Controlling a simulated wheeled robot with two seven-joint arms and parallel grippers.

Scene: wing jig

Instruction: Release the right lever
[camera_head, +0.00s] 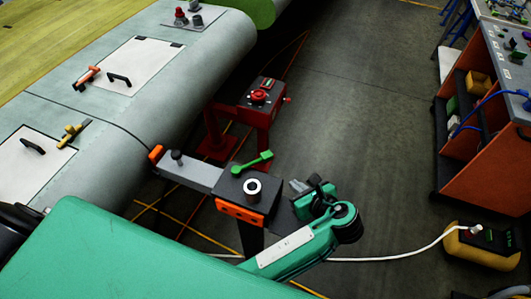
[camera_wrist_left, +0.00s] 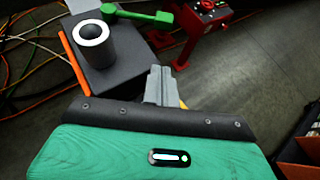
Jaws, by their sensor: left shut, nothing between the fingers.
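A green lever (camera_head: 252,164) sits on top of a dark block (camera_head: 236,190) with an orange lower edge, beside a grey round post (camera_head: 252,188). It points up and to the right in the head view. In the left wrist view the green lever (camera_wrist_left: 137,14) lies beyond the gripper, with its thick end towards the right. My left gripper (camera_head: 297,187) is just right of the block, apart from the lever. Its grey fingers (camera_wrist_left: 161,80) are closed together with nothing between them. My right gripper is not in view.
A grey bar joins the block to the curved wing (camera_head: 110,110) at left. A red stand with a control box (camera_head: 262,93) stands behind. A yellow-black box (camera_head: 482,246) with a white cable lies at right, below an orange cabinet (camera_head: 490,130).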

